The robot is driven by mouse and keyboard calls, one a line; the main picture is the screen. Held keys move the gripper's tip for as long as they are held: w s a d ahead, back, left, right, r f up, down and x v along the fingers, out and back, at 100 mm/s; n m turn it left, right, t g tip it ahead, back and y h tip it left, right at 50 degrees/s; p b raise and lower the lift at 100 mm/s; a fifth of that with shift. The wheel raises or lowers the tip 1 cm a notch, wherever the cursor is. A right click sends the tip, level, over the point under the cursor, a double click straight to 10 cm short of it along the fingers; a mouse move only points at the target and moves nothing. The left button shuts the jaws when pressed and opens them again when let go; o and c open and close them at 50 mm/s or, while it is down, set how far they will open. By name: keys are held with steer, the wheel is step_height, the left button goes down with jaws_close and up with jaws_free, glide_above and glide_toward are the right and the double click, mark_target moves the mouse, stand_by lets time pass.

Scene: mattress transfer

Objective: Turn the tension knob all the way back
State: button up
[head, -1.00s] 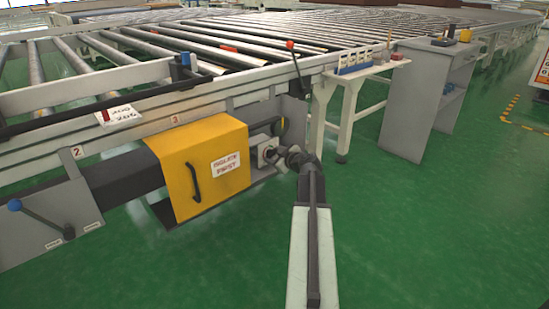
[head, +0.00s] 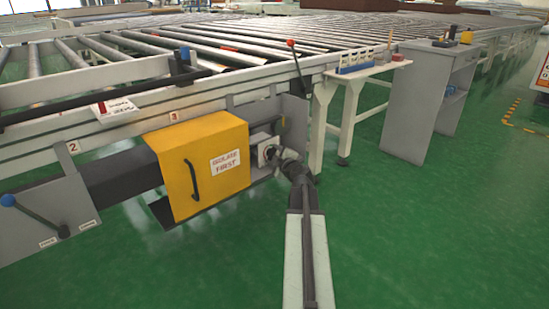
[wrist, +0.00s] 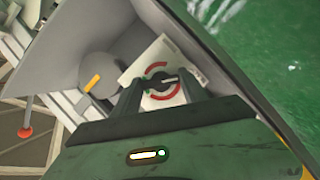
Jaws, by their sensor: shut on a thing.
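The tension knob (wrist: 162,82) is a small dark knob on a white plate (wrist: 138,70) with red curved arrow marks around it. A pale mark shows on the knob, pointing to the right in the wrist view. My gripper (wrist: 161,87) has one finger on each side of the knob and is shut on it. In the head view my gripper (head: 274,155) is at the pale knob box (head: 258,142), right of the yellow cover. The knob itself is mostly hidden there by my gripper.
The yellow cover (head: 208,165) marked "ISOLATE FIRST" stands close left of my gripper. A red-tipped lever (head: 298,62) rises above. A blue-knobbed lever (head: 35,215) is at far left. A grey cabinet (head: 422,105) stands right. The green floor (head: 420,240) is clear at right.

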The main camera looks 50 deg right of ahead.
stand_by(0.3)
steer(key=o, duration=1.4)
steer(key=shift+s, duration=0.1)
steer(key=p+v, duration=0.1)
steer(key=v, duration=0.6)
steer(key=shift+s+a+p, duration=0.2)
steer(key=shift+a+p, duration=0.05)
steer(key=shift+p, duration=0.05)
